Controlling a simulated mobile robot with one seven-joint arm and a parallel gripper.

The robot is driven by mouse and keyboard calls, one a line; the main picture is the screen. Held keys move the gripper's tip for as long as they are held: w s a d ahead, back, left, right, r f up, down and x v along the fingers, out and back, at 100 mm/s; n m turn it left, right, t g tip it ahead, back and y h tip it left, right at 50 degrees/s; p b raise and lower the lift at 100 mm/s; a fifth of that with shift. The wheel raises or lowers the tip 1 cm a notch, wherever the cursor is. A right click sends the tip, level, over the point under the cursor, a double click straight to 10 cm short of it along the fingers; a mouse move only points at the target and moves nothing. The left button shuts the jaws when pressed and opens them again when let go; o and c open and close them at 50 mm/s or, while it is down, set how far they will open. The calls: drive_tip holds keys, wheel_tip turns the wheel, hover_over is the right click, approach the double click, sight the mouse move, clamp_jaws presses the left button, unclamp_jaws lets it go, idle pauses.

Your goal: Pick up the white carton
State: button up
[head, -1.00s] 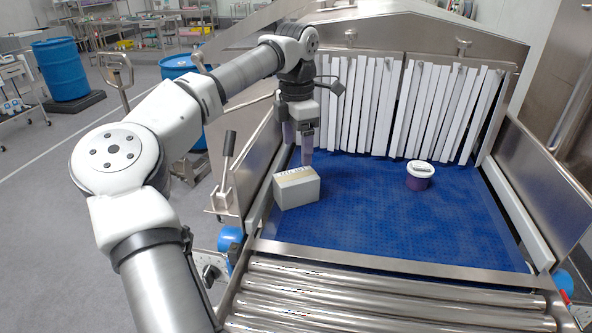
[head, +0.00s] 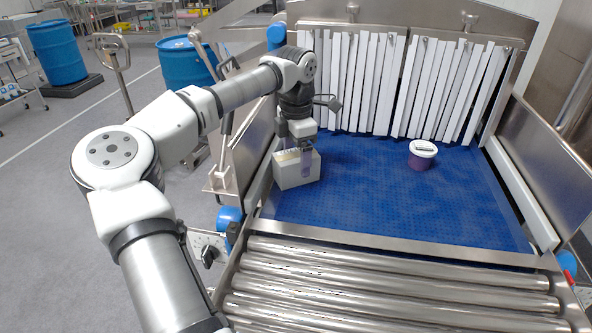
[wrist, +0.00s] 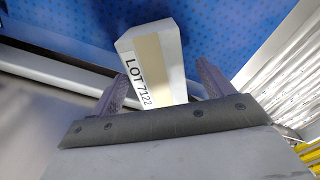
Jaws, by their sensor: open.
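The white carton (head: 294,170) stands on the blue belt at its left side, near the side rail. In the wrist view the carton (wrist: 172,50) shows a tan strip along its top and the print "LOT 7122". My gripper (head: 299,163) is right at the carton, pointing down, and hides part of it. In the wrist view my gripper (wrist: 160,82) is open, with one finger on each side of the carton's near end. I cannot tell whether either finger touches it.
A purple tub with a white lid (head: 421,155) stands on the right of the blue belt (head: 390,205). White strip curtains (head: 375,85) hang at the tunnel mouth behind. Metal rollers (head: 390,285) lie in front. Belt between carton and tub is clear.

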sight(296, 168)
wheel_tip(296, 168, down, 4)
drive_tip(key=shift+w+f+b, duration=0.1)
drive_tip(key=shift+b, duration=1.15)
drive_tip(key=c, duration=1.2)
drive_tip(key=shift+r, duration=0.25)
drive_tip(key=shift+r+p, duration=0.55)
drive_tip(key=shift+p, duration=0.1)
wheel_tip(296, 168, up, 19)
drive_tip(key=p, duration=0.3)
drive_tip(key=shift+f+p, duration=0.15)
drive_tip(key=shift+p, duration=0.15)
